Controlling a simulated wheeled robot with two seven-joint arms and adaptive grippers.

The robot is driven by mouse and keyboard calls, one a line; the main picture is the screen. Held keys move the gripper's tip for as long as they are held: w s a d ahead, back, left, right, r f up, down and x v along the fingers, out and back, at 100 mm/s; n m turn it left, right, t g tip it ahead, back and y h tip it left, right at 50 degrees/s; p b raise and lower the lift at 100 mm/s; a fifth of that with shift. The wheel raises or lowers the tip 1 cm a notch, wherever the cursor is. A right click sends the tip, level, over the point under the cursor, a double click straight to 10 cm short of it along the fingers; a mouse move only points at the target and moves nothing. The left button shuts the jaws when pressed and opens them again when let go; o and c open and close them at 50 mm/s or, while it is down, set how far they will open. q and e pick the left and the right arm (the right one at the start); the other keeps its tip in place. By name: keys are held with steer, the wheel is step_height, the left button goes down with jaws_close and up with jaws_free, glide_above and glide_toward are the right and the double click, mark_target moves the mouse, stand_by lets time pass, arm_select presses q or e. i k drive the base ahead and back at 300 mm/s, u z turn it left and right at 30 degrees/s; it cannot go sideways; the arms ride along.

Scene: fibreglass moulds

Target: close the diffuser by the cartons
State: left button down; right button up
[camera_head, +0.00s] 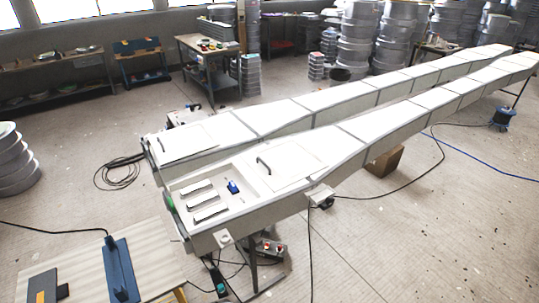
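Two long, pale, tapered mould-like bodies run side by side from the middle of the head view to the far right. The near body (375,150) has a flat panel with a black handle (263,166). Beside that panel, its near end shows a recess with light bars (207,200) and a small blue item (233,187). The far body (285,114) has a similar panel with a dark handle (160,147). I cannot tell which part is the diffuser. One brown carton-like box (386,161) sits on the floor under the near body. Neither of my grippers shows.
A wooden bench (160,262) with a blue tool stands at lower left. Cables cross the floor, and a small control box (270,249) sits below the near body. Stacked round drums (357,35) and work tables stand behind. The floor at lower right is mostly clear.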

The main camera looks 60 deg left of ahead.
mark_target(281, 164)
steer(key=u, duration=0.6)
steer(key=i, duration=0.85)
steer(key=u, duration=0.85)
